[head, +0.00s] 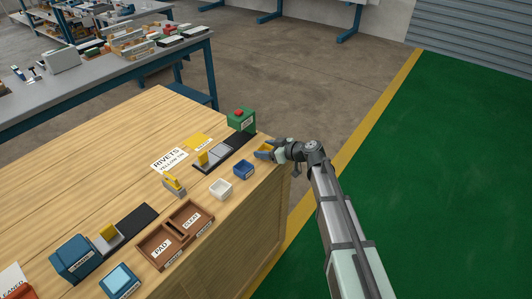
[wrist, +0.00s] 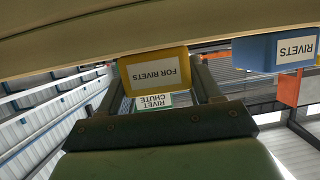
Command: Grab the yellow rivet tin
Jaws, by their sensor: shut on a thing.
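The yellow rivet tin (wrist: 155,72) has a white label reading "FOR RIVETS", upside down in the wrist view. It sits between the two fingers of my gripper (wrist: 157,84), which is shut on it. In the head view the tin shows as a small yellow patch (head: 264,148) at the right edge of the wooden bench, partly hidden by my gripper (head: 270,152). The tin's base meets the bench edge in the wrist view; I cannot tell whether it rests on the bench or is just clear of it.
A blue bin labelled "RIVETS" (wrist: 275,50) is beside the tin; it also shows in the head view (head: 243,169). A white bin (head: 221,188), a brown two-part tray (head: 175,234) and a green box with a red button (head: 241,120) stand on the bench (head: 110,150).

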